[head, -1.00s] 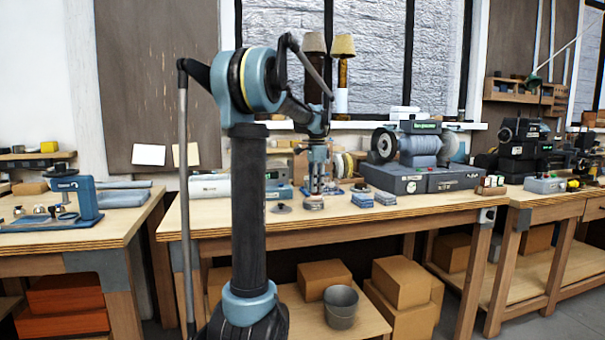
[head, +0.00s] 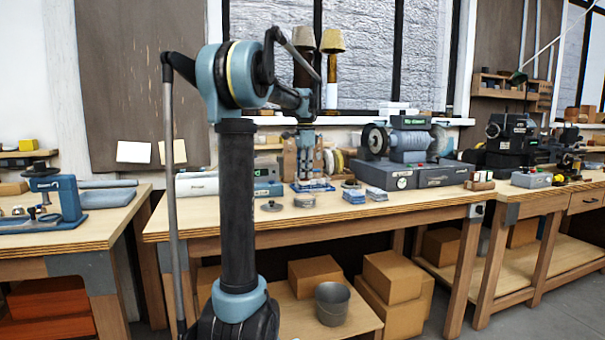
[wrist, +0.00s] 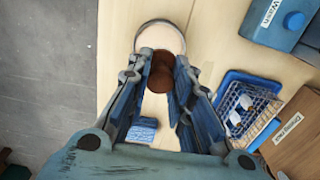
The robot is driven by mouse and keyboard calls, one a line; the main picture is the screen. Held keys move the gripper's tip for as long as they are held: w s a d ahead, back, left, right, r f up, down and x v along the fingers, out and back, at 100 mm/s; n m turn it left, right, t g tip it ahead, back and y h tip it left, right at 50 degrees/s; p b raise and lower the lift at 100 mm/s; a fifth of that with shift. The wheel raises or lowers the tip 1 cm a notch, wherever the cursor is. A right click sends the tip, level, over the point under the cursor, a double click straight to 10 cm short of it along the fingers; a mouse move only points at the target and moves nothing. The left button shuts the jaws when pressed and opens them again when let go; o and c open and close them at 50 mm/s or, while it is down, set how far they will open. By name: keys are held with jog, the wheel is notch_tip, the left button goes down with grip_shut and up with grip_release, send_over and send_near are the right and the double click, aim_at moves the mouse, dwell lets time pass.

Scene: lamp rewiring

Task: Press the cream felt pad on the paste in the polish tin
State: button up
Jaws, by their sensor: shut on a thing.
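My gripper (head: 307,178) hangs above the bench in the head view. In the wrist view my gripper (wrist: 161,72) is shut on a brown, knob-like piece (wrist: 162,72), which looks like the handle of the felt pad. Just beyond the fingertips is a round pale face with a grey rim (wrist: 160,38), partly covered by the fingers and the brown piece; I cannot tell whether it is the tin or the pad, nor whether they touch. Two small round metal items, a left one (head: 271,206) and a right one (head: 304,201), lie near the bench front in the head view.
The bench's front edge is close.

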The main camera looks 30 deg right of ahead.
aim_at(304, 183)
jog(key=shift+f, duration=2.25)
jog(key=shift+f, duration=0.55)
jog(key=shift+r, duration=0.1)
jog(key=shift+r, duration=3.4)
